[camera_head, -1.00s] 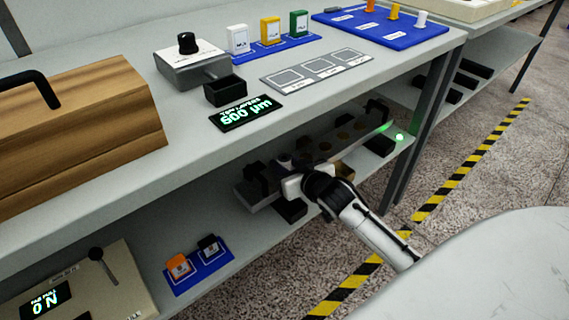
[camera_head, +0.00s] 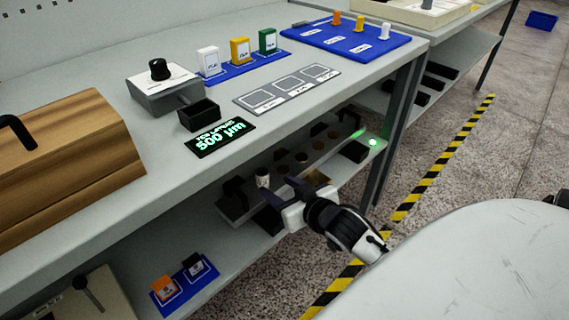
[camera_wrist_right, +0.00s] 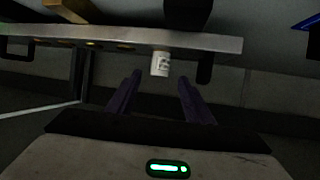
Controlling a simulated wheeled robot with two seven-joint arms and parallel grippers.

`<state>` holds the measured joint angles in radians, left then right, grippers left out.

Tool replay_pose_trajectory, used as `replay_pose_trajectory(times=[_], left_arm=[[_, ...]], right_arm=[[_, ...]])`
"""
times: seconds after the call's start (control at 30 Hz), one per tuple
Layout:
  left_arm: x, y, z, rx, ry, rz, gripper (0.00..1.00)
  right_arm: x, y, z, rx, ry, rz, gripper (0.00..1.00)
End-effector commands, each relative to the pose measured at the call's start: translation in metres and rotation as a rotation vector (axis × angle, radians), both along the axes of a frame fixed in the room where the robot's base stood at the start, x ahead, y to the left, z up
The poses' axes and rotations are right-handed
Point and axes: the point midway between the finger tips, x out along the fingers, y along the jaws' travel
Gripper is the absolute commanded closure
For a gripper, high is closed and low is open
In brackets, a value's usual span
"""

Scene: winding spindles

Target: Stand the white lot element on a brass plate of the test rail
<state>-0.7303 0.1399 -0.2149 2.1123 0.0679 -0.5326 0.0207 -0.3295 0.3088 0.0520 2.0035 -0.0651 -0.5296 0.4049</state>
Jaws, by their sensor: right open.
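A small white cylinder with dark print, the white lot element (camera_head: 262,181), stands upright at the near left part of the grey test rail (camera_head: 318,158) on the lower shelf. It lines up with the row of round brass plates (camera_head: 300,156); what lies directly under it is hidden. In the right wrist view the element (camera_wrist_right: 160,64) is against the rail (camera_wrist_right: 205,42), just beyond and between my fingertips, not touching them. My right gripper (camera_head: 287,190) is open and empty, in front of the rail. My left gripper is not in view.
The worktop overhangs the rail, with a lit display (camera_head: 219,137), a black box (camera_head: 199,115) and a grey pad tray (camera_head: 246,102) on it. Dark blocks (camera_head: 233,188) flank the rail. A small blue mat (camera_head: 184,285) lies on the lower shelf. A green light (camera_head: 373,142) glows at the rail's far end.

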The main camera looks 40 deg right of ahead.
Motion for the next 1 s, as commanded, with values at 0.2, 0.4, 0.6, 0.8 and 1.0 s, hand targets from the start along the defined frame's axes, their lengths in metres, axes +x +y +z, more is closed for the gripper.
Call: replay_pose_trajectory(times=[0.2, 0.4, 0.6, 0.8, 1.0], left_arm=[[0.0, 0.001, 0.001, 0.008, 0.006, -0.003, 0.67], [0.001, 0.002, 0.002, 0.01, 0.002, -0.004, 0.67], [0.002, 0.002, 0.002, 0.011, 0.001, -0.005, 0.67], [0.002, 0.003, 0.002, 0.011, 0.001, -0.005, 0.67], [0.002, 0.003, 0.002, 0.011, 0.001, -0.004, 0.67]], right_arm=[[-0.023, 0.006, 0.005, 0.002, 0.008, 0.006, 0.53], [-0.079, 0.076, -0.055, 0.03, 0.16, 0.133, 0.53], [-0.157, 0.165, -0.102, 0.078, 0.313, 0.303, 0.53], [-0.185, 0.196, -0.111, 0.096, 0.357, 0.365, 0.53], [-0.184, 0.196, -0.111, 0.095, 0.356, 0.364, 0.53]])
